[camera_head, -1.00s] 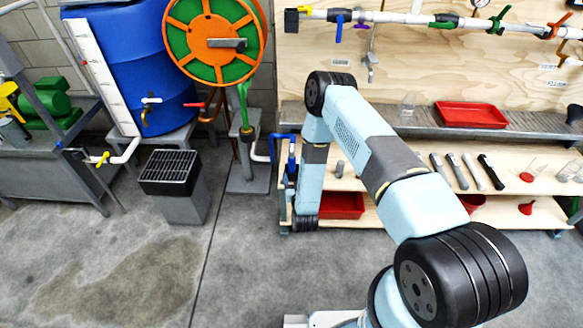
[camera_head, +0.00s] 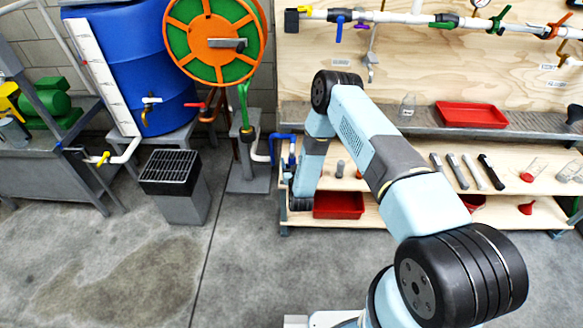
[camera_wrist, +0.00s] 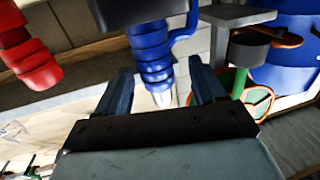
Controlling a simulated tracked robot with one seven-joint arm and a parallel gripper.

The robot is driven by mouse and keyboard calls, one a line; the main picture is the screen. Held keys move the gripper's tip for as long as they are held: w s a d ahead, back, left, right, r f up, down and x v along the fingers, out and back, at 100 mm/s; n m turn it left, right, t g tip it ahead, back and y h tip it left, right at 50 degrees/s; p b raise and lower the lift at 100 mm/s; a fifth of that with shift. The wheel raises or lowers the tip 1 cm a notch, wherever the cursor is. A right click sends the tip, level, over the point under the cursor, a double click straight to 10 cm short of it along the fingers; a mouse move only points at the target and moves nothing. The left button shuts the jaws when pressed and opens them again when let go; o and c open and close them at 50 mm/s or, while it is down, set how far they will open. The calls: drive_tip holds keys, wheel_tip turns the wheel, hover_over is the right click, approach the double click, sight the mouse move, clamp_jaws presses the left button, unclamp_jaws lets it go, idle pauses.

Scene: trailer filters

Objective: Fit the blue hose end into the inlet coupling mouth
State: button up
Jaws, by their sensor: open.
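The blue hose end (camera_wrist: 153,60) is a ribbed blue piece with a pale tip, seen between the fingers of my gripper (camera_wrist: 161,66) in the wrist view. My gripper is open, and its fingers stand on either side of the hose end without closing on it. How deep it sits between them I cannot tell. In the head view the blue hose (camera_head: 283,148) hangs at the left end of the shelf unit, and my arm hides the gripper fingers. A dark fitting (camera_head: 291,20) ends the wall pipe at upper left; it may be the inlet coupling, but its mouth is not clear.
A red hose end (camera_wrist: 28,58) hangs beside the blue one in the wrist view. A grey stand (camera_head: 249,178) with a hose reel (camera_head: 213,42) is close on the left. A red bin (camera_head: 339,206) sits low on the shelves. The floor in front is clear.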

sight(291, 156)
drive_tip(key=shift+w+a, duration=0.15)
drive_tip(key=shift+w, duration=1.7)
drive_tip(key=c, duration=1.1)
drive_tip(key=shift+c, duration=0.2)
